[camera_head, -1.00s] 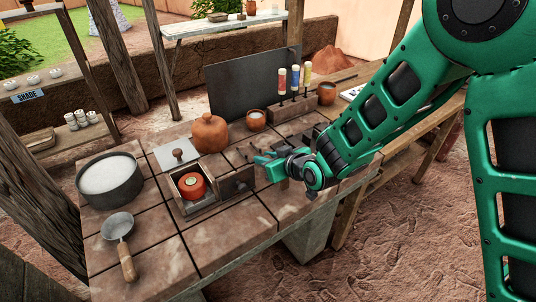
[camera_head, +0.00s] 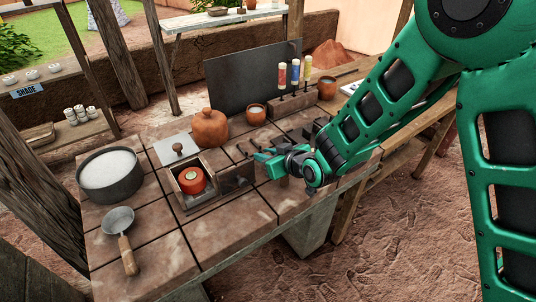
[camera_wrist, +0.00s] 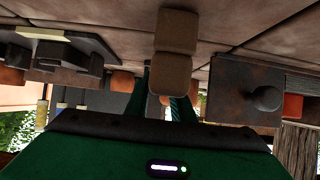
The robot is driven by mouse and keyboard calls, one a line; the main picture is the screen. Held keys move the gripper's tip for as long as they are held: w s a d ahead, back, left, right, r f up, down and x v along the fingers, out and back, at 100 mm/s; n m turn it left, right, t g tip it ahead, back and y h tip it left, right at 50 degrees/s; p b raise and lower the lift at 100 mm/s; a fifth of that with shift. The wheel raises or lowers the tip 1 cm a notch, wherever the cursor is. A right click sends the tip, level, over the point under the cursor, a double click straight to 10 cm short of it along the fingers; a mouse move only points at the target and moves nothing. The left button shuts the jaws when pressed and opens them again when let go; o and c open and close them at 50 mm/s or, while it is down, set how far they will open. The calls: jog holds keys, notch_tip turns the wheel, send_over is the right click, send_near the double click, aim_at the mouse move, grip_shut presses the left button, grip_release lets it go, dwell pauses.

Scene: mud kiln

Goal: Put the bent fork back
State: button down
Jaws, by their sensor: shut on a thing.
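My gripper (camera_head: 262,157) is low over the tiled worktop, just right of the small kiln box. It is shut on what looks like the bent fork. The fork's full shape is hidden by the fingers and arm. I cannot tell whether it touches the worktop.
The kiln box (camera_head: 203,202) holds an orange clay piece (camera_head: 191,180); its knobbed metal door (camera_wrist: 235,92) is close to my gripper. A dark rack (camera_wrist: 70,52), a round clay jar (camera_head: 210,128) and cups stand behind. The front worktop (camera_head: 230,232) is clear.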

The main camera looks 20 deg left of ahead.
jog(key=shift+f, duration=0.1)
jog(key=c, duration=1.4)
grip_release()
jog(key=shift+c, duration=0.2)
